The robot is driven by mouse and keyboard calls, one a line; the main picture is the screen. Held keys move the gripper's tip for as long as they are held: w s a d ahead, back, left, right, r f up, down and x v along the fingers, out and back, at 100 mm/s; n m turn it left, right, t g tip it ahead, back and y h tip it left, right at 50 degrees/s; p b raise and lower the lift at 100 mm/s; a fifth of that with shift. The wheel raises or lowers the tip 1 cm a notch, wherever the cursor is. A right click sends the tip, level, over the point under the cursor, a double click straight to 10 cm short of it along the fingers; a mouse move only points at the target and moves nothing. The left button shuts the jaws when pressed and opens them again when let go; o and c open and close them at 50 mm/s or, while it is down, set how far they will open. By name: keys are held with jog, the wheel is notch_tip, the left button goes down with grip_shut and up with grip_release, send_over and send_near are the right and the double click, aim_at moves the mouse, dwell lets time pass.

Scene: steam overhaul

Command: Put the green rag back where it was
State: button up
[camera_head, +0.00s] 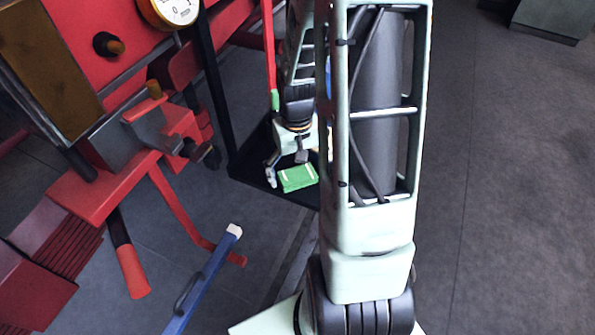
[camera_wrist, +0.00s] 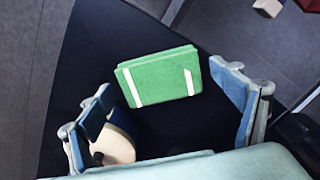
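The green rag (camera_head: 298,178) is a folded green block with two white stripes. It lies on a dark flat surface (camera_head: 246,168), and it also shows in the wrist view (camera_wrist: 160,76). My gripper (camera_head: 286,168) is open over the same surface, close to the rag. In the wrist view my gripper (camera_wrist: 163,88) has its fingers spread wide, one to the lower left of the rag and one to its right. I see no contact between fingers and rag. My arm hides part of the dark surface in the head view.
A pale round object (camera_wrist: 118,143) sits beside the left finger, partly hidden by it. Red machinery (camera_head: 110,150) with a gauge (camera_head: 176,10) stands at the left. A blue bar (camera_head: 203,280) lies in front. The grey floor (camera_head: 510,190) at the right is clear.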

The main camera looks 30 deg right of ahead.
aim_at(297, 174)
jog(key=shift+r, duration=0.1)
notch_tip(297, 174, up, 12)
dwell(0.6)
dwell(0.4)
